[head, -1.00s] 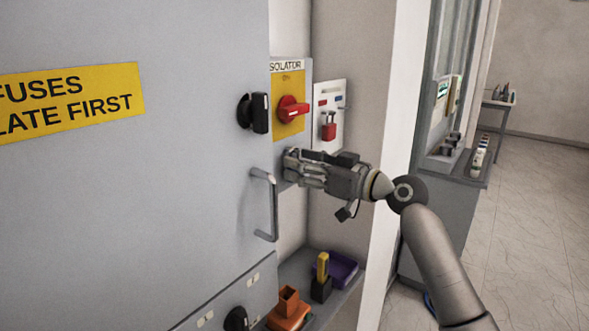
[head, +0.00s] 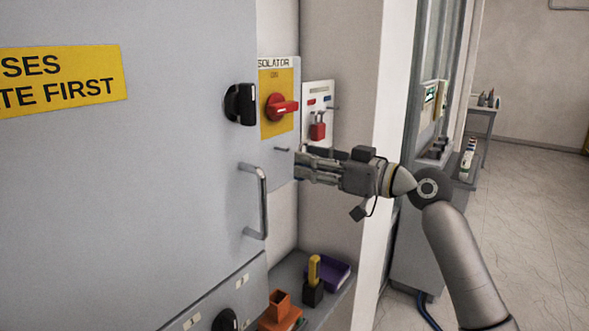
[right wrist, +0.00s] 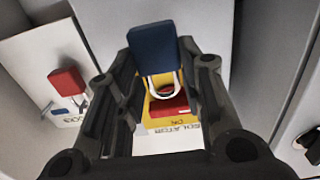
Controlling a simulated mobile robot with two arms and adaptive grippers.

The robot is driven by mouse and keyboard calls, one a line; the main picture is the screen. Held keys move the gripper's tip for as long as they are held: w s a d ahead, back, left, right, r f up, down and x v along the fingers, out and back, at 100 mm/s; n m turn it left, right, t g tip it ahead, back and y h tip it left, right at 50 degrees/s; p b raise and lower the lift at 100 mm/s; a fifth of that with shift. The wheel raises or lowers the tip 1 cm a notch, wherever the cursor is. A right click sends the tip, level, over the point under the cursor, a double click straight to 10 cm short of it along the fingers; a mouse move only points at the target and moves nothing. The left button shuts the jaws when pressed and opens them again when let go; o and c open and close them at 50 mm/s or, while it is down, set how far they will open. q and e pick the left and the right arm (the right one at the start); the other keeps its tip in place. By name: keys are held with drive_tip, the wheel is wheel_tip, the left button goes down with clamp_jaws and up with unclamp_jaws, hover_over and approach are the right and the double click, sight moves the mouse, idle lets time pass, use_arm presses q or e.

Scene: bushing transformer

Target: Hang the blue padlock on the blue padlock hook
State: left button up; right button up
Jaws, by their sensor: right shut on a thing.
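The blue padlock (right wrist: 153,48) is between the fingers of my right gripper (right wrist: 160,95) in the right wrist view, its pale shackle pointing down in that picture. In the head view my right gripper (head: 299,165) is below the isolator panel and the white board, and the padlock cannot be made out there. The white board (head: 311,92) carries a red padlock (head: 317,131), a blue mark (head: 327,99) and a small peg beside it. The board also shows in the right wrist view (right wrist: 40,55). I cannot tell which peg is the blue padlock hook. My left gripper is not in view.
The yellow isolator panel (head: 268,124) has a red rotary handle (head: 283,107). A black knob (head: 240,104) and a metal door handle (head: 264,205) stick out to its left. Below, a shelf holds a purple tray (head: 327,273), a yellow-and-black item and an orange holder.

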drive_tip(key=r+b+v, duration=0.1)
drive_tip(key=b+v, duration=0.1)
drive_tip(key=v, duration=1.1)
drive_tip(key=shift+r, duration=0.2)
drive_tip(key=b+v, duration=0.3)
drive_tip(key=v, duration=0.4)
idle(0.8)
idle(0.8)
